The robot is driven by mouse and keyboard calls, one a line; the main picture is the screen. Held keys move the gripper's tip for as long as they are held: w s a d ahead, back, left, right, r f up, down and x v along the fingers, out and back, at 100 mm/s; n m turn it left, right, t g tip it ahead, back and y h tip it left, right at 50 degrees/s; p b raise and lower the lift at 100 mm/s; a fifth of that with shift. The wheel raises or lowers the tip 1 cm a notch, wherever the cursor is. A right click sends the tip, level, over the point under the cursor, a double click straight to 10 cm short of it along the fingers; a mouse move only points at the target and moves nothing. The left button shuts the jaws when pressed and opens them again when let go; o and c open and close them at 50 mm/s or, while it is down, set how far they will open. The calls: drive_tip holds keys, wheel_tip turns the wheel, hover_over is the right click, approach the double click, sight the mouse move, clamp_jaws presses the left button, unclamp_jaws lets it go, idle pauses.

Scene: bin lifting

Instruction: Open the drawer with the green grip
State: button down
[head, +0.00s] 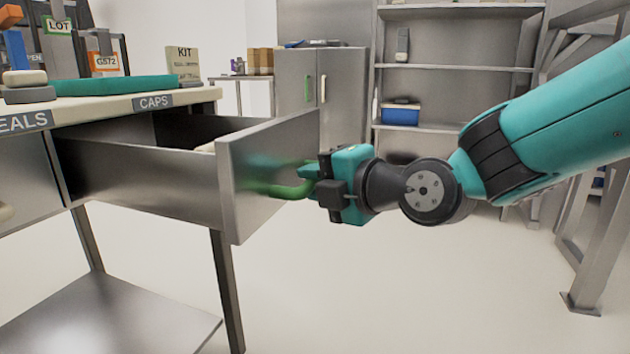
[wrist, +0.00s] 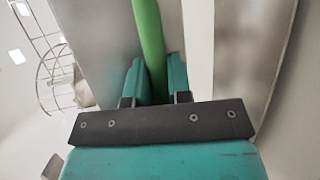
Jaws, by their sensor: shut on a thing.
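The drawer (head: 150,180) under the CAPS label is pulled well out from the bench, and its steel front (head: 235,200) stands clear of the bench edge. A green grip (head: 285,190) is fixed on that front. My gripper (head: 312,178) is shut on the green grip. In the wrist view, the green grip (wrist: 150,45) runs between the two teal fingers (wrist: 155,80). Something pale shows inside the drawer, mostly hidden by its front.
A second drawer front (head: 25,180) is at left. A cabinet (head: 345,90) and shelves (head: 450,70) stand behind. Open floor lies below my arm.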

drive_tip(key=c, duration=1.1)
unclamp_jaws()
drive_tip(key=shift+b+v, duration=1.15)
drive_tip(key=shift+v, duration=7.5)
drive_tip(key=shift+w+r, duration=0.1)
